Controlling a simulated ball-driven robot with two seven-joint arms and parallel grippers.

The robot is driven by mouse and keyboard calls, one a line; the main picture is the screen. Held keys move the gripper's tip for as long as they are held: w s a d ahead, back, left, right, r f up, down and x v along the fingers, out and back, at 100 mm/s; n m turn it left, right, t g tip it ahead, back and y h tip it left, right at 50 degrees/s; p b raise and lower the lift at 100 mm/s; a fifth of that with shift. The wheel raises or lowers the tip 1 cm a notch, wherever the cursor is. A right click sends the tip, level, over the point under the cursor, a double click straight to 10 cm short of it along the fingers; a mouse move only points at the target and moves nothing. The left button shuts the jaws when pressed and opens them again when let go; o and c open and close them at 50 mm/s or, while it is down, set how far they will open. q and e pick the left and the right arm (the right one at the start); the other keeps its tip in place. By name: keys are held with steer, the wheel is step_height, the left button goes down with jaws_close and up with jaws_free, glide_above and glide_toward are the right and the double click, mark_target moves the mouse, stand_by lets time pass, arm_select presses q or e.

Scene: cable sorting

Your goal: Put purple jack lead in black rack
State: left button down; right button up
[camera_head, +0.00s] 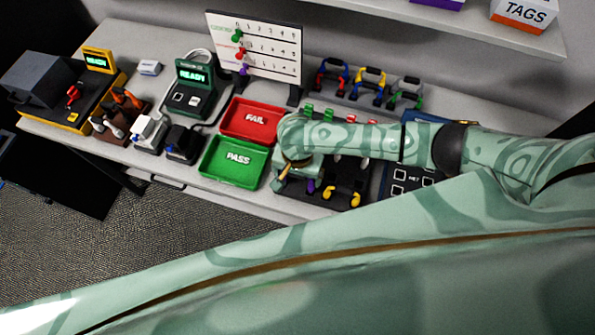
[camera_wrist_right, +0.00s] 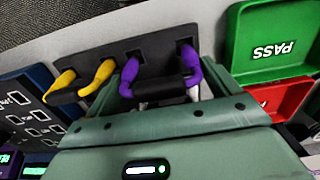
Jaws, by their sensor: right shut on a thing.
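The purple jack lead (camera_wrist_right: 191,68) is a short loop with two purple ends and a black middle. My right gripper (camera_wrist_right: 168,97) is shut on its black middle, in the wrist view. The lead's ends are at the black rack (camera_wrist_right: 150,52), near its sockets; I cannot tell whether they are fully seated. A yellow lead (camera_wrist_right: 102,75) sits beside it in the same rack. In the head view my right arm hides most of the gripper; a bit of purple lead (camera_head: 311,185) shows below it, by the black rack (camera_head: 344,184). My left gripper is out of view.
A red FAIL tray (camera_head: 252,120) and a green PASS tray (camera_head: 233,160) stand left of my right gripper. A rack with coloured leads (camera_head: 368,84) and a white board (camera_head: 255,48) are behind. A dark blue panel (camera_wrist_right: 30,112) lies on the other side.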

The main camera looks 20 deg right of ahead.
steer(key=shift+f, duration=0.45)
stand_by(0.7)
steer(key=shift+f+p, duration=0.3)
steer(key=shift+p, duration=0.25)
stand_by(0.5)
steer(key=shift+f+p, duration=0.1)
steer(key=shift+p, duration=0.35)
steer(key=o, duration=0.8)
steer(key=shift+c, duration=0.2)
